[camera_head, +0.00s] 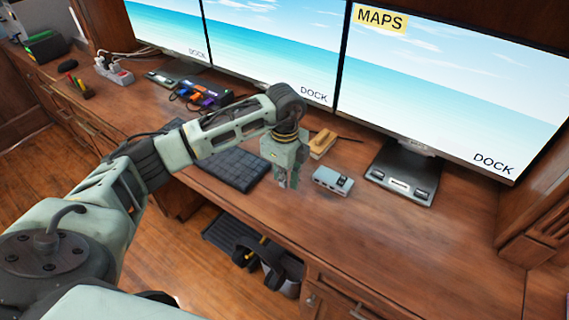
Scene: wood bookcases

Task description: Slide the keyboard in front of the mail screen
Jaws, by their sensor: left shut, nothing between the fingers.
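The dark keyboard (236,170) lies on the wooden desk, below the middle screen (270,50); my left arm covers part of its far side. My left gripper (288,184) points down just to the right of the keyboard's right end. Its fingers are shut and empty; I cannot tell whether they touch the keyboard. The right screen (450,85) carries a MAPS label. The left screen (165,22) and the middle one show no label in view, so I cannot tell which is the mail screen. My right gripper is out of view.
A small grey box (332,180) sits close right of my gripper, with a wooden block (322,144) behind it. A dock with coloured plugs (203,95) and a power strip (114,70) stand left. The desk front left of the keyboard looks mostly clear.

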